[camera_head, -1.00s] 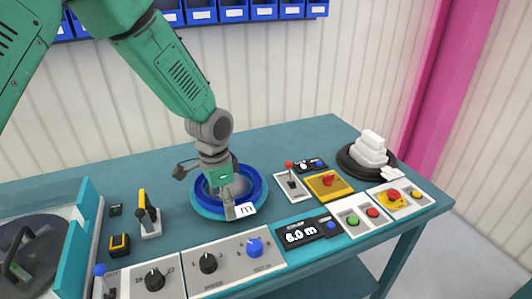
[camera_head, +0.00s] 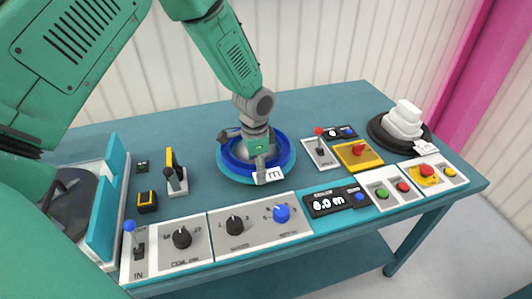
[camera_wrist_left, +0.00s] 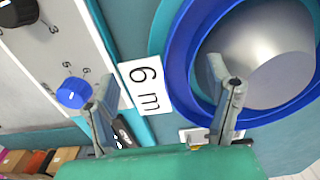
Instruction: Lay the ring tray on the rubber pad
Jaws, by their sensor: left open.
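The ring tray, a round blue ring (camera_head: 284,162) around a grey dome, sits on the bench in the middle of the head view. Its blue rim also fills the upper right of the wrist view (camera_wrist_left: 182,62). A white "6 m" tag (camera_head: 268,176) is at its front edge. My left gripper (camera_head: 260,165) is open over the tray's front. In the wrist view its fingers (camera_wrist_left: 162,100) are apart, one overlapping the blue rim; contact cannot be told. A black round pad (camera_head: 382,141) at the right bears stacked white pieces; I cannot tell whether it is the rubber pad.
Control panels with knobs (camera_head: 235,225) line the front edge. A joystick (camera_head: 320,150) and yellow switch box (camera_head: 358,154) stand right of the tray. A teal-walled unit (camera_head: 106,215) stands at the left. Blue bench (camera_head: 335,100) is clear behind.

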